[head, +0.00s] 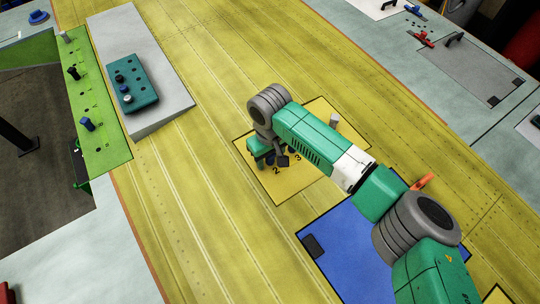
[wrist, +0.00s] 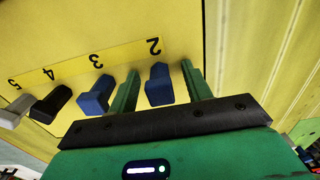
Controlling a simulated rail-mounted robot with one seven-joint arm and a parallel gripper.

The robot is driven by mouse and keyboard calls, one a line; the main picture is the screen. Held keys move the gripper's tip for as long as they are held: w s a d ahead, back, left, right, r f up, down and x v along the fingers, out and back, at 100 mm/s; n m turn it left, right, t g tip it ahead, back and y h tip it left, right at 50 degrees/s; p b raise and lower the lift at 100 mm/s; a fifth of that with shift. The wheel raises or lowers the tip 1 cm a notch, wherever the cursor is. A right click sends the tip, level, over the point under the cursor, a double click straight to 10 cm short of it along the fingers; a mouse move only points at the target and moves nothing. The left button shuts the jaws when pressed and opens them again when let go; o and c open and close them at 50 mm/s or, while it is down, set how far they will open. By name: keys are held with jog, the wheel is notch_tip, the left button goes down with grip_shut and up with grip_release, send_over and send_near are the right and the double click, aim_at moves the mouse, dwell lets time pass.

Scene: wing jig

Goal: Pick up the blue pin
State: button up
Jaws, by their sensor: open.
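In the wrist view a blue pin (wrist: 158,88) stands by the number 2, between the two green fingers of my gripper (wrist: 160,68). The gripper is open, with gaps visible on both sides of this pin. A second blue pin (wrist: 97,97) stands by the number 3, just outside the left finger. In the head view my gripper (head: 268,157) is low over a yellow numbered board (head: 287,185), and the arm hides much of the row of pins.
A black pin (wrist: 50,104) and a grey pin (wrist: 12,114) continue the row. A teal block (head: 145,92) on a grey wedge holds more pins. Another blue pin (head: 88,124) stands on a green panel (head: 112,143). A blue mat (head: 345,250) lies near my arm.

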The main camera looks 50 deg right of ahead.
jog(key=shift+c, duration=0.4)
grip_shut()
jog(key=shift+r, duration=0.1)
jog(key=shift+r, duration=0.25)
jog(key=r, duration=0.3)
jog(key=shift+s+a, duration=0.35)
jog(key=shift+s, duration=0.05)
jog(key=s+a, duration=0.2)
jog(key=s, duration=0.2)
jog(key=s+a+r, duration=0.1)
jog(key=s+a, duration=0.2)
jog(key=s, duration=0.1)
jog(key=s+a, duration=0.2)
jog(key=s, duration=0.3)
jog(key=shift+a+r+b, duration=0.2)
jog(key=shift+a+b, duration=0.15)
